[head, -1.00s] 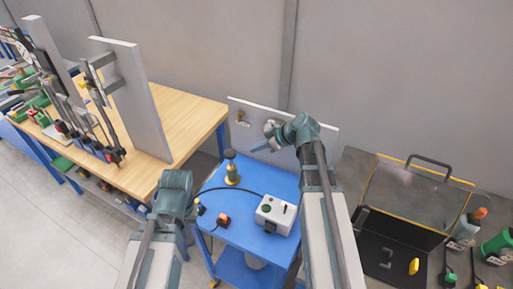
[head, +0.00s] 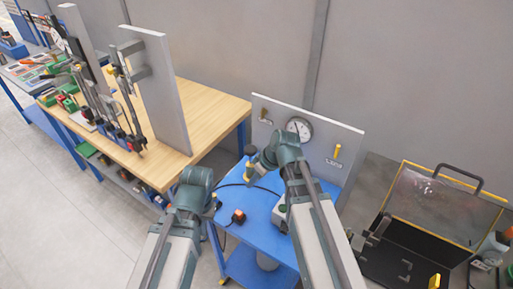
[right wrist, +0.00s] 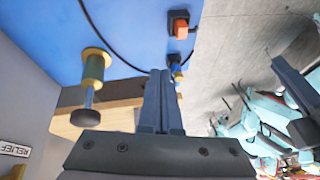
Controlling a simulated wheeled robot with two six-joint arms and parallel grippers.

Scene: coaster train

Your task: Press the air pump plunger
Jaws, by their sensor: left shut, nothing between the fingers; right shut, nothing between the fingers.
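The air pump shows in the right wrist view as a yellow body (right wrist: 96,66) on the blue top, with a rod and a dark round plunger knob (right wrist: 86,118) pointing toward the camera. My left gripper's dark fingers (right wrist: 288,75) show at the right of the wrist view, shut, away from the pump. In the head view the left fingers are hidden.
The blue cart (head: 260,205) carries a red-topped block (head: 238,216), a black hose and a box mostly behind my right arm. A grey panel (head: 345,150) with a round gauge (head: 299,128) stands behind. A wooden bench (head: 205,100) is left, an open black case (head: 395,255) right.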

